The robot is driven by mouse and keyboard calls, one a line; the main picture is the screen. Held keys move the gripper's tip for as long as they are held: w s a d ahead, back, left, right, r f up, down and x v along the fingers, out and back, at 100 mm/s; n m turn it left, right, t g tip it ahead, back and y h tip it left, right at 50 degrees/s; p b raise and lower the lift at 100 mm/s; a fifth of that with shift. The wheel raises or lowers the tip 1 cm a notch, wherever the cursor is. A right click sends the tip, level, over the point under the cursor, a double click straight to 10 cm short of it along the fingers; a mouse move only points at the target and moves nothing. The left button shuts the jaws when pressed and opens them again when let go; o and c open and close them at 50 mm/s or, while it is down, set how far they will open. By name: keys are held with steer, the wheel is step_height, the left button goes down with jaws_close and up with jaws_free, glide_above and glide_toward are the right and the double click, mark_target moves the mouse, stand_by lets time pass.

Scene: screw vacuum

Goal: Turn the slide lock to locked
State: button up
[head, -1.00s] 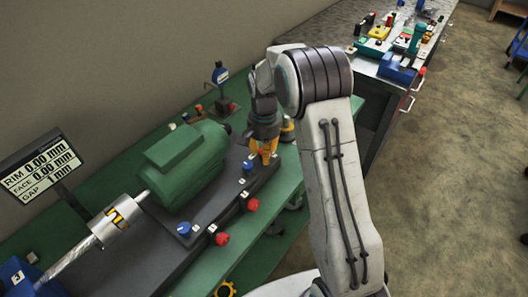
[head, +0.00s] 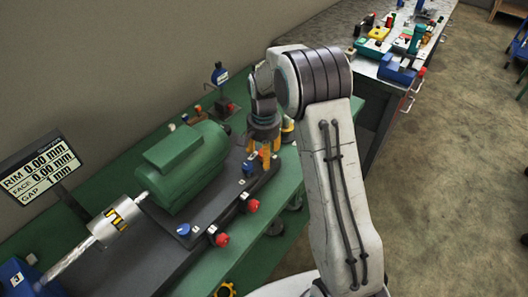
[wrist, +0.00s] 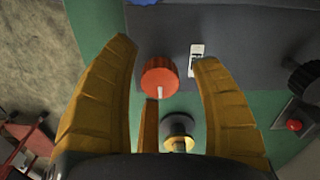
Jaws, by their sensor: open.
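My gripper (head: 264,155) is open above the far right end of the dark base that carries the green motor. Contact cannot be seen.
The green motor (head: 185,165) stands left of my gripper. Blue knobs (head: 183,230) and red knobs (head: 253,206) line the base. A brass round part (wrist: 178,130) and a red button (wrist: 294,125) show nearby. A display (head: 38,172) stands at the left.

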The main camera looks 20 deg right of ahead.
steer(key=shift+r, duration=0.1)
step_height(320, 180, up, 12)
stand_by(0.6)
stand_by(0.4)
steer(key=s+f+n+g, duration=0.1)
steer(key=s+f+n, duration=0.55)
steer(key=s, duration=0.35)
steer(key=s+r+t, duration=0.2)
steer(key=s+r, duration=0.3)
steer(key=s, duration=0.3)
steer(key=s+r+n+t, duration=0.1)
steer(key=s+r+t, duration=0.1)
steer(key=s+r, duration=0.3)
steer(key=shift+s, duration=2.3)
